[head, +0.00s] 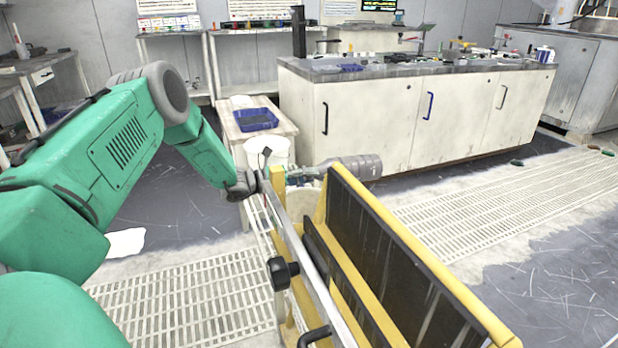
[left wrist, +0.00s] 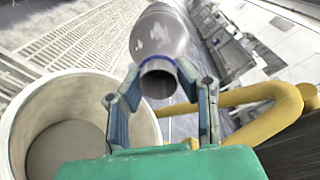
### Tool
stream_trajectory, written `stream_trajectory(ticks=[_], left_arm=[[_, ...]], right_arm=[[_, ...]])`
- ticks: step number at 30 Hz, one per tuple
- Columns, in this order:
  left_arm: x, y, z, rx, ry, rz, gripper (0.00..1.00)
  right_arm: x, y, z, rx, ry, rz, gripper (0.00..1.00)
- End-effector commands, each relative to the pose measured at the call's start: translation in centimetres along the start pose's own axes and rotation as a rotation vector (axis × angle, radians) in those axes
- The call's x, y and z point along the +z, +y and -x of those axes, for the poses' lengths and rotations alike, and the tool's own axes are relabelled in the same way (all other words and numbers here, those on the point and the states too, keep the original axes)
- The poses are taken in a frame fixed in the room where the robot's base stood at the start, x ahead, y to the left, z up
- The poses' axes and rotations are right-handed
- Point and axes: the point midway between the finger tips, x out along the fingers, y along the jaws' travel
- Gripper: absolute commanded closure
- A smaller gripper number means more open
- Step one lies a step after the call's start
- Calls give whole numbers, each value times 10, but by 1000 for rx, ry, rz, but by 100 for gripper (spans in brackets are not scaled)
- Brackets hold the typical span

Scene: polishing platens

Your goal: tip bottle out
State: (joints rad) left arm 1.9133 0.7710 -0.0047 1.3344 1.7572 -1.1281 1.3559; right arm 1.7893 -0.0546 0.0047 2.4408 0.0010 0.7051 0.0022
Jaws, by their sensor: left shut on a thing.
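My left gripper (head: 304,172) is shut on a grey bottle (head: 362,167), which lies nearly level in the air by the end of the yellow cart. In the left wrist view the fingers (left wrist: 158,95) flank the neck of the bottle (left wrist: 160,35). Its open mouth, with a blue ring, faces back toward the gripper. A white bucket (head: 266,149) stands behind the gripper in the head view. In the left wrist view an open white bucket (left wrist: 28,115) is left of the fingers, with a grey surface inside. My right gripper is out of view.
A yellow cart with dark panels (head: 385,240) fills the near middle. A small white table with a blue tray (head: 256,119) stands behind the bucket. A long white cabinet (head: 370,115) runs across the back. Grated floor (head: 190,300) lies open at left.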

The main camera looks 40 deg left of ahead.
Motion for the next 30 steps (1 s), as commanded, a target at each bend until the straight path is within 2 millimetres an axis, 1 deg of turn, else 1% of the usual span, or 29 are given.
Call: stream_trajectory(ticks=[10, 12, 14, 19, 30], left_arm=[[0, 0, 0, 0, 0, 0, 100], [2, -2, 0, 9, 6, 0, 100], [4, -6, 0, 27, 21, 0, 100], [10, -14, 1, 113, 84, -2, 100], [17, -24, 1, 319, 236, -4, 100]], right_arm=[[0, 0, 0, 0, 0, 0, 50], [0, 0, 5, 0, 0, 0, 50], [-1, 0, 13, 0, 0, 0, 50], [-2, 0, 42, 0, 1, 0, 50], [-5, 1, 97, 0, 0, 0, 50]])
